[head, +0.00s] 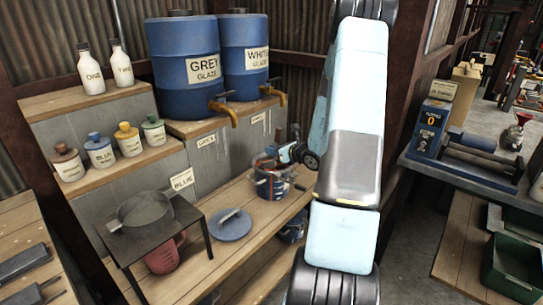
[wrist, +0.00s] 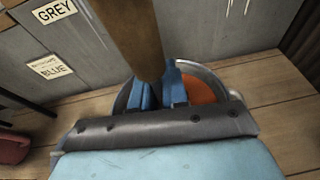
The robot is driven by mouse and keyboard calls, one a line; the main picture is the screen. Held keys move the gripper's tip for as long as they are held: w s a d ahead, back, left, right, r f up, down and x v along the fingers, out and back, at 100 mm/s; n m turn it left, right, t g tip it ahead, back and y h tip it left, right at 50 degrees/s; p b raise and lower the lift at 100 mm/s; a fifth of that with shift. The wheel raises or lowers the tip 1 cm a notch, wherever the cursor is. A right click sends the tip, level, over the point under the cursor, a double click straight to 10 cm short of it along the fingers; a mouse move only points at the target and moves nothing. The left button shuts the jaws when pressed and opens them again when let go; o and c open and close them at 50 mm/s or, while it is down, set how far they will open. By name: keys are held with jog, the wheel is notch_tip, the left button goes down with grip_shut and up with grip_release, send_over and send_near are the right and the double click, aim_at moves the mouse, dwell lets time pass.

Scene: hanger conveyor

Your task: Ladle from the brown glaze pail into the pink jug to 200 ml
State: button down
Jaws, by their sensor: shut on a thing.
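The glaze pail (head: 272,184) stands on the wooden bench, a metal pail with orange-brown glaze (wrist: 203,90) inside. My gripper (wrist: 160,90) is over the pail, its blue fingers shut on a thick brown handle (wrist: 130,38), apparently the ladle's. The handle rises towards the camera; the ladle's bowl is hidden, so I cannot tell whether it holds glaze. The pink jug (head: 166,256) stands under the small dark stand (head: 178,215), left of the pail; its level is not visible. A reddish part of it seems to show at the left edge of the wrist view (wrist: 10,148).
A dark pan (head: 145,212) sits on the stand. Blue drums (head: 185,55) with brass taps and small glaze jars (head: 101,152) stand behind. A counter with a blue display unit (head: 430,118) is at right.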

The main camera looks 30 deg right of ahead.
notch_tip(320, 180, up, 7)
jog(key=shift+f, duration=0.2)
dwell(0.9)
dwell(0.7)
jog(key=shift+s+d+r+m+t+y, duration=0.25)
jog(key=shift+r+t+y, duration=0.1)
jog(key=shift+t, duration=0.4)
jog(key=shift+s+d+r+m+t+y, duration=0.15)
jog(key=shift+r+m+t+y, duration=0.15)
jog(key=shift+t, duration=0.45)
jog(key=shift+r, duration=0.1)
